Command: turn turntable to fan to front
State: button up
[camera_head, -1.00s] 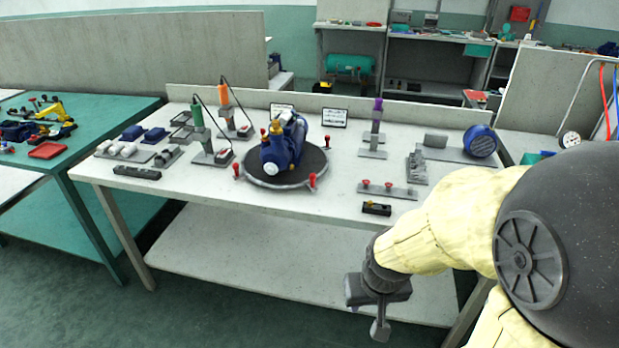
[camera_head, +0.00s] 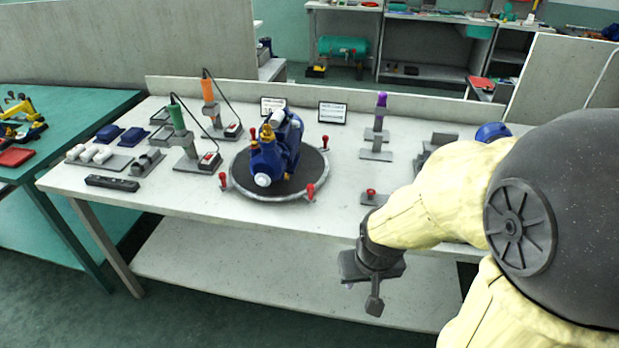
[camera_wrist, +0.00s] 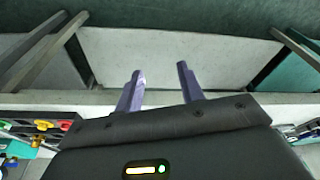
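The round turntable (camera_head: 238,183) has a dark top, a grey rim and several red knobs around its edge, and sits near the middle of the light grey bench. A blue pump (camera_head: 284,153) with brass fittings stands on it; a round whitish end faces the front left. No part of it can be told clearly as the fan. My gripper (camera_head: 374,306) is in front of the bench, right of the turntable and apart from it. In the wrist view my gripper (camera_wrist: 160,80) has its two fingers spread with nothing between them. The turntable is not seen there.
On the bench (camera_head: 330,222), a green-handled tool (camera_head: 176,118) and an orange-handled tool (camera_head: 207,90) stand left of the turntable. A stand with a purple top (camera_head: 381,100) is to its right. The bench front before the turntable is clear. A teal table (camera_head: 80,108) is at the left.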

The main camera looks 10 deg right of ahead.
aim_at(313, 190)
jog(key=w+f+m+t+y+p, duration=0.35)
jog(key=w+f+m+p, duration=0.25)
jog(key=w+f+m, duration=0.45)
jog(key=w+r+m+t+y+p, duration=0.2)
jog(key=r+m+t, duration=0.8)
jog(key=m, duration=1)
jog(key=w+d+y, duration=0.1)
jog(key=y, duration=0.1)
jog(key=shift+y, duration=0.35)
jog(key=shift+w+a, duration=0.1)
jog(key=p+x, duration=0.1)
jog(key=x, duration=1.6)
jog(key=shift+w+a+p, duration=0.15)
jog(key=shift+w+p, duration=0.05)
jog(key=shift+p, duration=0.15)
